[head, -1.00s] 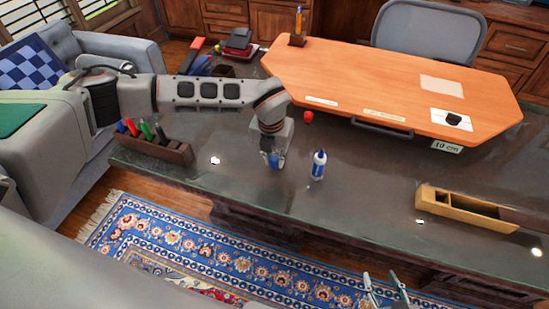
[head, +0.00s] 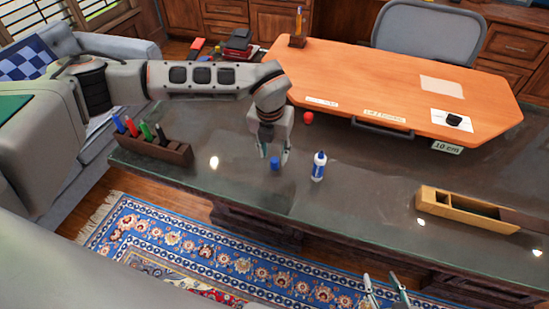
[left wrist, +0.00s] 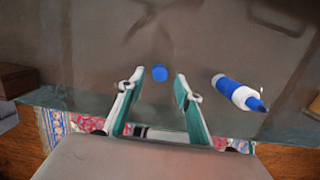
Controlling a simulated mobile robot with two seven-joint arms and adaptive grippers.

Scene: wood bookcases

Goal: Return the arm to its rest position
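My left gripper (head: 273,152) hangs above the dark stone counter (head: 225,190), fingers pointing down, open and empty. A small blue cap (head: 275,163) stands on the counter below and between its fingertips. In the left wrist view the fingers (left wrist: 157,90) are spread, with the blue cap (left wrist: 159,73) just beyond them, apart from both. A white and blue bottle (head: 319,166) stands upright to the right of the gripper; it also shows in the left wrist view (left wrist: 238,92). My right gripper (head: 387,290) is at the bottom edge, its fingers apart, nothing seen between them.
A wooden holder with markers (head: 155,147) stands at the counter's left. A red ball (head: 308,118) lies near the orange wooden board (head: 390,80). A long wooden box (head: 465,210) sits at the right. The counter between bottle and box is clear.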

